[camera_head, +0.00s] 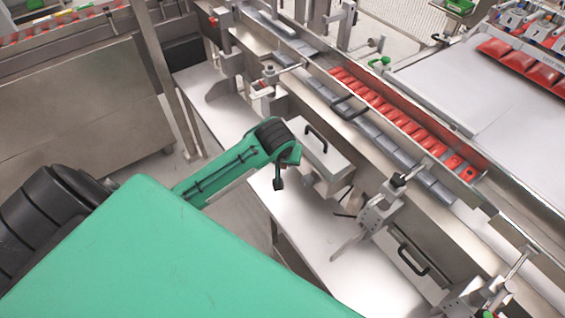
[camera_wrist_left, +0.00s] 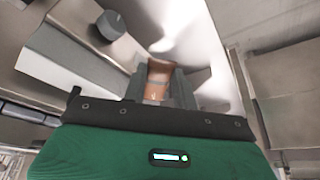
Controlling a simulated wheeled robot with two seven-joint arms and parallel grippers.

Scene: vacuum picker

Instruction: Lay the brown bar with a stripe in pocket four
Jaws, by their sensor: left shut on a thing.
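My left gripper (camera_wrist_left: 160,76) is shut on a brown bar (camera_wrist_left: 156,90) in the left wrist view. The bar sits between the two grey fingers, and a thin stripe crosses it. Its far end points at a pale, blurred surface. In the head view my left arm reaches in from the left, and its wrist end is over the white ledge beside the machine. The fingers and bar are hidden or too small to make out there. A row of grey pockets (camera_head: 372,133) runs along the machine. I cannot tell which one is pocket four. My right gripper is not in view.
Red packets (camera_head: 405,122) fill a long channel beyond the grey pockets. A steel box with a black handle (camera_head: 318,140) stands next to my wrist. Metal brackets (camera_head: 378,212) stick up from the machine's near side. The white ledge (camera_head: 345,275) is mostly bare.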

